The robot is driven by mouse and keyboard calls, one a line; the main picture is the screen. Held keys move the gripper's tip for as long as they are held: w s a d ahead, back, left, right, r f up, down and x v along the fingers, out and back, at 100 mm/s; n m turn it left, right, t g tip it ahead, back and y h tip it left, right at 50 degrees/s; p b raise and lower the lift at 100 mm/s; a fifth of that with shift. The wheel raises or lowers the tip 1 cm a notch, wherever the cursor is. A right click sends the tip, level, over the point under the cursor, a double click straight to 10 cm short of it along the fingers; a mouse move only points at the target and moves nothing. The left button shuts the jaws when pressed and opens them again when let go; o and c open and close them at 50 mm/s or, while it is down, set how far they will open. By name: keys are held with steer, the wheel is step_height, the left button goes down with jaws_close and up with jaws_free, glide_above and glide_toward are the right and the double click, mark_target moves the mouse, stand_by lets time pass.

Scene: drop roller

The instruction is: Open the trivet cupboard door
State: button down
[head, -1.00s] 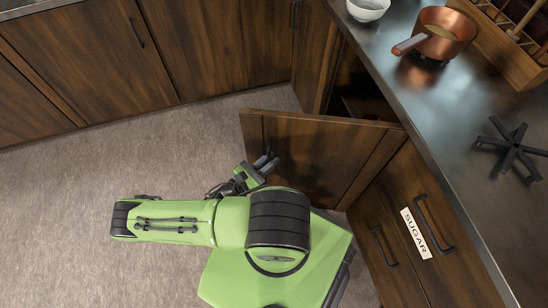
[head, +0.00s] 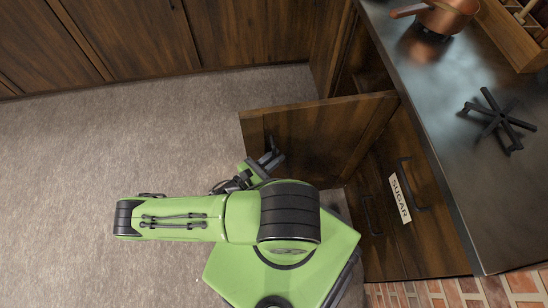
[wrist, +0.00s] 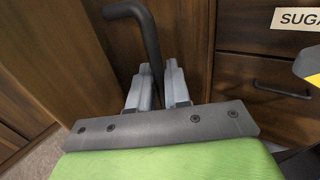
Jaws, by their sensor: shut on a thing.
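The cupboard door (head: 335,130) is brown wood and stands well open from the counter front, beside the drawers under the black star-shaped trivet (head: 500,121). Its dark bar handle (wrist: 147,35) shows bent at the top in the wrist view. My gripper (head: 272,158) is at the free-edge side of the door. In the wrist view my gripper (wrist: 159,85) has its grey fingers shut on the handle's lower part. The handle's lower end is hidden by the gripper. The cupboard's dark inside (head: 368,65) shows behind the door.
A drawer labelled SUGAR (head: 400,198) is right of the door's hinge side. A copper pan (head: 445,18) and a wooden rack (head: 515,35) stand on the counter (head: 430,110). Wooden cabinets line the back. The floor (head: 120,150) left of the door is clear.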

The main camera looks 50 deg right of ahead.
steer(key=c, duration=1.2)
jaws_free()
steer(key=shift+c, duration=0.2)
steer(key=w+a, duration=0.3)
steer(key=a, duration=1.2)
steer(key=shift+a+p, duration=0.2)
steer(key=shift+p, duration=0.15)
